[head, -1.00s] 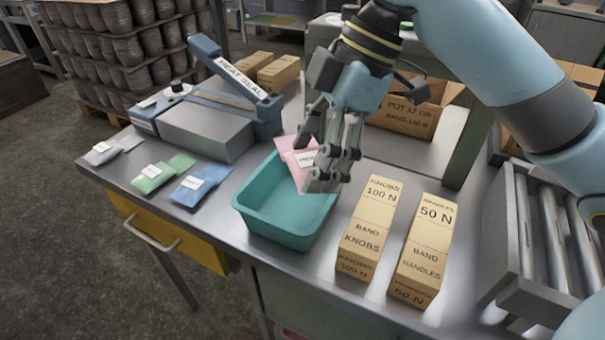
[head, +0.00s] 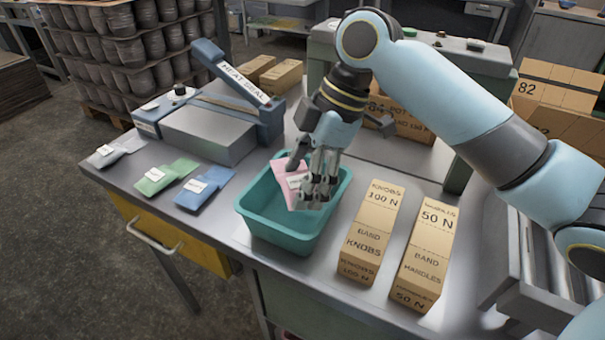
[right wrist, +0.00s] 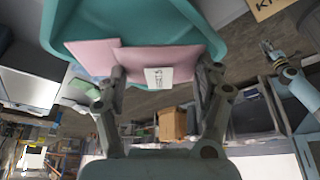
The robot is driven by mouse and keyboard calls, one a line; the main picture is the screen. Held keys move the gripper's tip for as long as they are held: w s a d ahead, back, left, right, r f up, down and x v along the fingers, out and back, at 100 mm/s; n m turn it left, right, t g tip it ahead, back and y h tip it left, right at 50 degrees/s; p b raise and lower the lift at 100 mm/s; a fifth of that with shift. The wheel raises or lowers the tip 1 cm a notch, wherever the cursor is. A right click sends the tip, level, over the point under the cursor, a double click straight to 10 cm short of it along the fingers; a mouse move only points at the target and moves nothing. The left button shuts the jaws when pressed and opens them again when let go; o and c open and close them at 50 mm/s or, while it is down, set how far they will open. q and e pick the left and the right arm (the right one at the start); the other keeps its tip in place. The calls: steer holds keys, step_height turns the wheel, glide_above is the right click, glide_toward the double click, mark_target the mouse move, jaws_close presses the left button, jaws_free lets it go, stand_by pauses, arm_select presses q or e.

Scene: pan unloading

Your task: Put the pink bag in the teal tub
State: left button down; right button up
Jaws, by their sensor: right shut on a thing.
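The pink bag (head: 290,183) with a white label is in my right gripper (head: 318,192), which is shut on it. The bag hangs tilted inside the opening of the teal tub (head: 277,236); I cannot tell whether it touches the floor of the tub. In the right wrist view the bag (right wrist: 125,57) shows between the fingers of my right gripper (right wrist: 160,85), with the tub (right wrist: 70,25) behind it. My left gripper (right wrist: 268,48) shows small at the right of that view; its jaw state is unclear.
A grey bag (head: 115,149), a green bag (head: 160,178) and a blue bag (head: 204,186) lie left of the tub. A heat sealer (head: 208,132) stands behind them. Knobs (head: 372,232) and handles (head: 426,250) boxes stand right of the tub. An open carton (head: 400,125) is behind.

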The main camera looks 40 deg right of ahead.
steer(key=shift+f, duration=0.45)
steer(key=o, duration=1.2)
steer(key=shift+o, duration=0.2)
steer(key=v, duration=1.3)
steer(key=shift+a, duration=0.15)
